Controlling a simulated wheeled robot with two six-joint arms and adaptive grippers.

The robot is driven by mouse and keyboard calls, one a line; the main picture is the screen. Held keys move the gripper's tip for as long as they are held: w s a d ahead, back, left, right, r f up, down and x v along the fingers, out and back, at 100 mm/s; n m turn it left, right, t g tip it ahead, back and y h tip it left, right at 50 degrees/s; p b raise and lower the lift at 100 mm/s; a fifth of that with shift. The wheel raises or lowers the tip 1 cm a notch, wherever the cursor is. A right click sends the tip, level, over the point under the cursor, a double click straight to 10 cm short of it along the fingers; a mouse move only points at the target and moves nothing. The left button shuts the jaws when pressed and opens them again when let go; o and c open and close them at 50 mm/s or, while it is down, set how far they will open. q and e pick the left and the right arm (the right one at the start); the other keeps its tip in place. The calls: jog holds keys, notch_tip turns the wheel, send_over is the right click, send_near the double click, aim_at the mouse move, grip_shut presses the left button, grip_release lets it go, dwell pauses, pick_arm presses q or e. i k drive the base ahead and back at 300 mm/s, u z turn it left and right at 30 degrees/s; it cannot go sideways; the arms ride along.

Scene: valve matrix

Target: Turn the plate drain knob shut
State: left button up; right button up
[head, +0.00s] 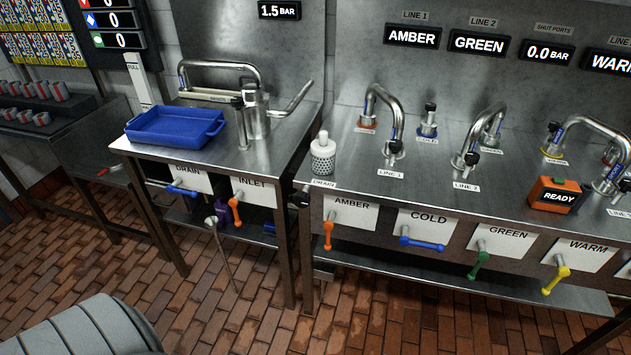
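A small black knob (300,198) sits at the left front corner of the right bench, beside a small label (323,183) that appears to read DRAIN. Its turn position is too small to tell. A white perforated cylinder (323,158) stands just behind that label. On the left bench, a white DRAIN plate (188,172) hangs on the front with a blue lever (183,191) lying roughly sideways. Next to it, an INLET plate (254,188) has an orange lever (235,211) pointing down. Neither of my grippers is in view.
The right bench (400,185) has AMBER, COLD, GREEN and WARM levers along its front and bent taps on top. An orange READY box (557,195) stands there. The left bench holds a blue tray (175,127). The brick floor (210,300) in front is mostly open.

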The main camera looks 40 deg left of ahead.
aim_at(301, 199)
jog(key=u, duration=1.25)
